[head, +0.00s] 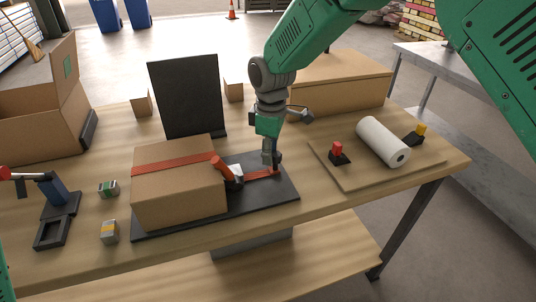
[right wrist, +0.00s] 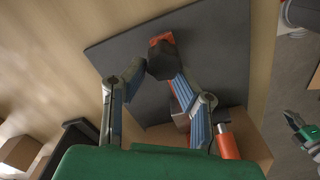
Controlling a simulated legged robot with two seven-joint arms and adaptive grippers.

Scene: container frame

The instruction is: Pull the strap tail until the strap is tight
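A brown cardboard box (head: 180,195) sits on a dark base plate (head: 285,185), with a red strap (head: 175,164) across its top. An orange-handled ratchet buckle (head: 225,170) is at the box's right side; its orange handle also shows in the right wrist view (right wrist: 226,142). The red strap tail (head: 258,174) runs right from the buckle, low over the plate. My right gripper (head: 270,160) points down at the tail. In the right wrist view its dark fingertips (right wrist: 146,67) are close together, with red strap (right wrist: 161,40) beyond them. Whether they pinch it is unclear.
A dark upright panel (head: 187,95) stands behind the box. A board (head: 345,178) at the right carries a white roll (head: 382,142) and a red-topped piece (head: 338,151). A blue-and-black stand (head: 57,195) and two small blocks are left. An open carton (head: 40,125) stands back left.

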